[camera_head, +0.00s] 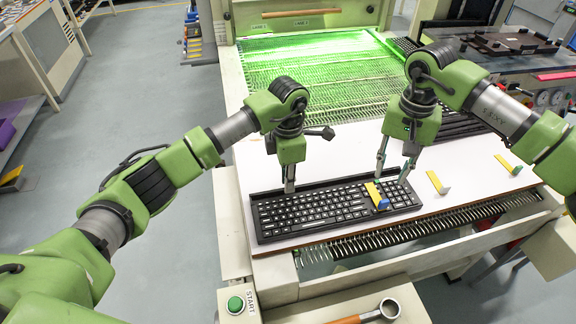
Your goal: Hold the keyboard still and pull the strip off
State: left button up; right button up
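A black keyboard (310,208) with light key markings lies in a dark tray or frame along the front of the white table. A yellow strip (373,190) with a blue end (383,203) lies across the keys on the keyboard's right part. My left gripper (289,189) points down at the keyboard's back edge, left of its middle; its fingers look together, and the tips appear to touch or nearly touch the keyboard. My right gripper (392,178) is open above the keyboard's right part, its fingers apart near the strip's back end. Whether its right fingertip touches the keys is unclear.
Two yellow pieces (437,183) (508,165) lie on the white table (345,155) to the right. Behind is a green-lit conveyor (320,75). More keyboards (460,125) lie behind my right gripper. A green START button (235,304) and a wooden-handled tool (388,308) are in front.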

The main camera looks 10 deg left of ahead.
pick_arm(q)
jog(key=shift+f, duration=0.95)
grip_shut()
